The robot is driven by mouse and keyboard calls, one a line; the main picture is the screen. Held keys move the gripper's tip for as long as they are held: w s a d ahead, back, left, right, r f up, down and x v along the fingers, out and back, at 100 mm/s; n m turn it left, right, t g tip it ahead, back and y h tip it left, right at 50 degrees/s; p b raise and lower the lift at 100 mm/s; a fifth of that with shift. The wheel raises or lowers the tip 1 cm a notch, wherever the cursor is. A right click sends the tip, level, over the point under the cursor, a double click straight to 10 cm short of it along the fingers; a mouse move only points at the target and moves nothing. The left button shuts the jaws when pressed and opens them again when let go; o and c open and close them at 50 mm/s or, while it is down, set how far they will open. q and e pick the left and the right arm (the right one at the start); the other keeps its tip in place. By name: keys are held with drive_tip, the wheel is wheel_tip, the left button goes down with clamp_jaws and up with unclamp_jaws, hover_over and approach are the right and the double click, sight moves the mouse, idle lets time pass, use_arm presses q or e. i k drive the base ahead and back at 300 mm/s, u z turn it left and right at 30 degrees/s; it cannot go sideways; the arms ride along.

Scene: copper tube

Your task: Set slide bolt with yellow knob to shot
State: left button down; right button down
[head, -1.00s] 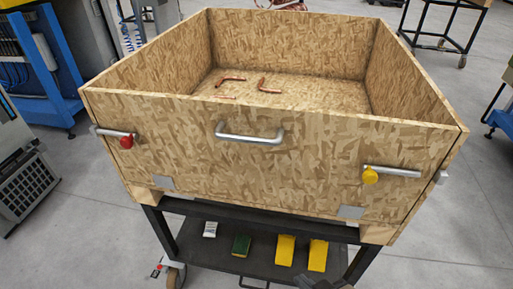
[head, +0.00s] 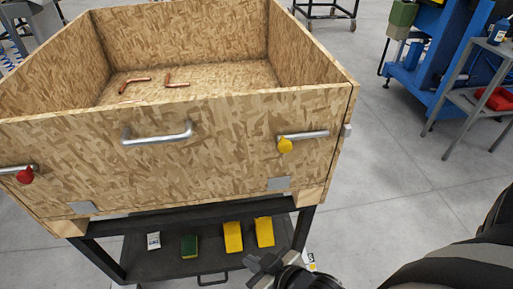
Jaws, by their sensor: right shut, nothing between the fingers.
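The slide bolt (head: 308,135) is a grey metal rod on the right of the wooden crate's front panel (head: 215,165). Its yellow knob (head: 285,146) hangs at the rod's left end. A small metal catch (head: 347,130) sits at the crate's right corner, and the rod's right end stops short of it. My right gripper (head: 262,264) is at the bottom of the head view, below and in front of the crate, well apart from the knob. It is shut and empty. My left gripper is not in view.
A second bolt with a red knob (head: 25,175) is on the panel's left, and a metal handle (head: 158,135) is between. Copper tubes (head: 177,84) lie in the crate. A dark shelf (head: 170,265) underneath holds yellow boxes (head: 233,237). Open floor lies to the right.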

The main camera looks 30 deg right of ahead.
sight(284, 145)
drive_tip(key=k, duration=0.5)
drive_tip(key=u, duration=0.65)
drive_tip(key=i, duration=0.6)
drive_tip(key=z, duration=1.4)
